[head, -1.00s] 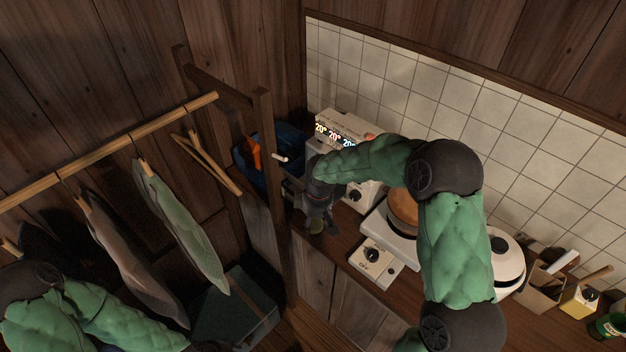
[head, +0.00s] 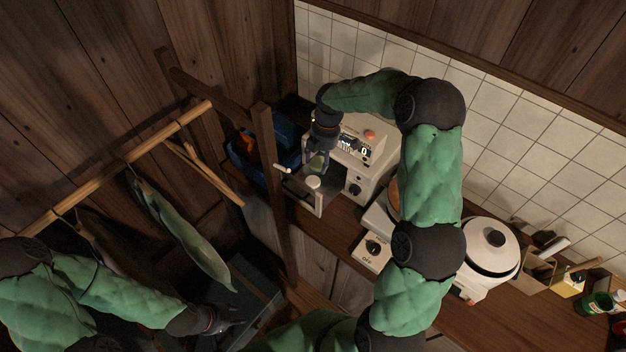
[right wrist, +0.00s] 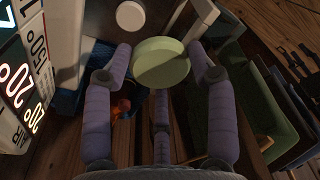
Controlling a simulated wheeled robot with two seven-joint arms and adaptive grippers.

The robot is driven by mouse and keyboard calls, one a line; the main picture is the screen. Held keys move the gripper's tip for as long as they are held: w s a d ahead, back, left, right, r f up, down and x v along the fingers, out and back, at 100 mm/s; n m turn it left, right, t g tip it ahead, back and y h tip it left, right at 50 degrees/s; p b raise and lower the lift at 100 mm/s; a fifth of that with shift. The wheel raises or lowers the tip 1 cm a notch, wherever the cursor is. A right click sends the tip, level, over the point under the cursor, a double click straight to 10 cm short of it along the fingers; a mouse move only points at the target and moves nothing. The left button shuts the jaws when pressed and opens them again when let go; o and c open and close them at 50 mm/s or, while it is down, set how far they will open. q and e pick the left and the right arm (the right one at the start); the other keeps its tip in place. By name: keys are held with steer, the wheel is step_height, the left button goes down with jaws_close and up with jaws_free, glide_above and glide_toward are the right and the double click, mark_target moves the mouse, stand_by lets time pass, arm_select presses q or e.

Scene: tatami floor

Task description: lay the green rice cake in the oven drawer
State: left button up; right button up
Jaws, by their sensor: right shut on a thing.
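My right gripper (head: 318,163) is shut on the green rice cake (right wrist: 162,64), a pale green disc held between its fingertips in the right wrist view. In the head view the rice cake (head: 316,162) shows small under the gripper, in front of the white oven (head: 358,160). The oven drawer (head: 300,194) appears pulled out below the gripper; its inside is mostly hidden. The rice cake is above the drawer, apart from it as far as I can see. My left gripper (head: 222,324) is low at the left, dark, its jaws unclear.
A white round piece (head: 313,182) is at the drawer; it also shows in the right wrist view (right wrist: 130,16). A blue crate (head: 250,160) stands left of the oven. A wooden rack post (head: 272,190) stands close by. A rice cooker (head: 490,250) is on the counter.

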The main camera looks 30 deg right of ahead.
mark_target(319, 191)
step_height(319, 191, down, 18)
steer(key=shift+r, duration=0.25)
steer(key=shift+s, duration=0.1)
steer(key=shift+s+f+b, duration=0.1)
steer(key=shift+f+b, duration=0.25)
steer(key=shift+b, duration=0.2)
